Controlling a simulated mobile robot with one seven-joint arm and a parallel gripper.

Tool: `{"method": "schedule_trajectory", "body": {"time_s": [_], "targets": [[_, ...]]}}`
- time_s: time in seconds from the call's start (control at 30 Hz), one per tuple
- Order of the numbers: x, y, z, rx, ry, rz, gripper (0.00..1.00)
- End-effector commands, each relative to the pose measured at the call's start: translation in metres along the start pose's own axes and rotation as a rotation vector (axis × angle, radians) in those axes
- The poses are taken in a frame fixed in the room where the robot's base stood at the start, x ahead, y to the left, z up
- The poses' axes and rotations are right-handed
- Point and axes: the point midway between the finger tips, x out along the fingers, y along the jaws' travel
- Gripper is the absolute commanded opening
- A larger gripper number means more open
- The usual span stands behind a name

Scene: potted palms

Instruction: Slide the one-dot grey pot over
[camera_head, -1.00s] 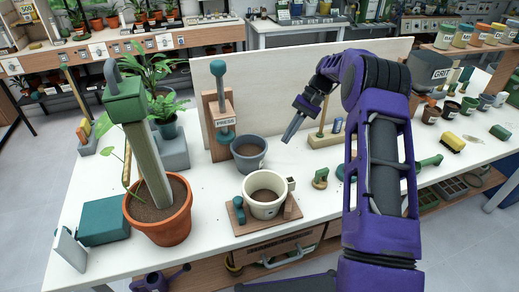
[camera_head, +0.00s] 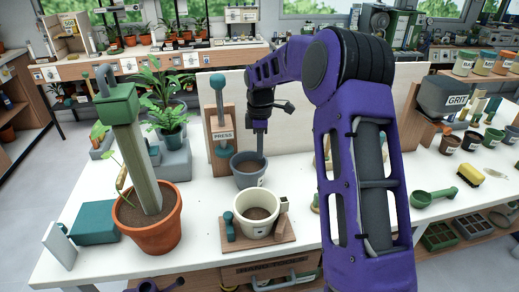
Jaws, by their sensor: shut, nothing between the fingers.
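The grey pot (camera_head: 240,178) holds dark soil and stands on the white table just right of the press stand's foot. A small mark shows low on its front, too small to read as one dot. My gripper (camera_head: 261,154) points straight down with its fingers shut and empty. Its tips are at the right rear part of the pot's mouth and overlap the rim in the picture. I cannot tell whether they touch the pot or reach inside it.
A press stand (camera_head: 221,135) is close on the left. A cream pot (camera_head: 257,229) on a wooden board (camera_head: 285,233) stands in front. A terracotta pot (camera_head: 148,238) with a post is at left. A pale panel (camera_head: 290,135) rises behind. My arm hides the table's middle right.

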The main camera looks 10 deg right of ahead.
Motion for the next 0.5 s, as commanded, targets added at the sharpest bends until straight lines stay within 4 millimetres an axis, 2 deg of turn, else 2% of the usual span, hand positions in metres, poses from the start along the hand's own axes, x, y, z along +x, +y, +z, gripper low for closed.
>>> {"method": "schedule_trajectory", "body": {"time_s": [0.03,0.2,0.33,0.5], "targets": [[0.012,-0.001,0.000,0.001,0.000,-0.003,0.00],[0.042,-0.001,0.000,0.002,0.000,-0.002,0.00],[0.057,0.000,0.000,0.002,0.000,-0.001,0.00],[0.065,0.000,0.000,0.003,0.001,0.000,0.00]]}}
